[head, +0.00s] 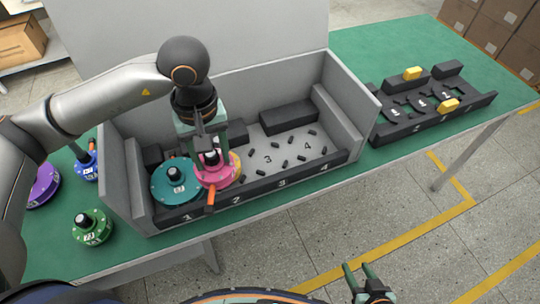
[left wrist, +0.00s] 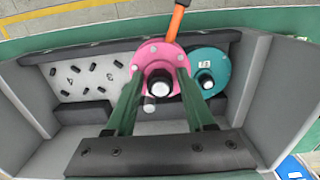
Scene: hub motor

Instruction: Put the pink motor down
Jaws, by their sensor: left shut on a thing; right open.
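The pink motor (head: 222,178) is at the slot marked 2 of the grey bin (head: 355,110), beside the teal motor (head: 172,185) at slot 1. My left gripper (head: 209,155) reaches down from above and is shut on the pink motor's dark central hub. In the left wrist view the pink motor (left wrist: 149,52) sits between the green fingers, with an orange-tipped cable or handle pointing away. The teal motor (left wrist: 208,66) is close on its right. I cannot tell whether the pink motor rests on the bin floor. My right gripper (head: 366,282) is open and empty, in front of the table.
Slots 3 and 4 are free, with several small black pegs (head: 289,164). A green motor (head: 91,228), a blue motor (head: 87,165) and a purple motor (head: 44,185) stand left of the bin. A black fixture (head: 425,124) with yellow blocks (head: 412,73) lies at right.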

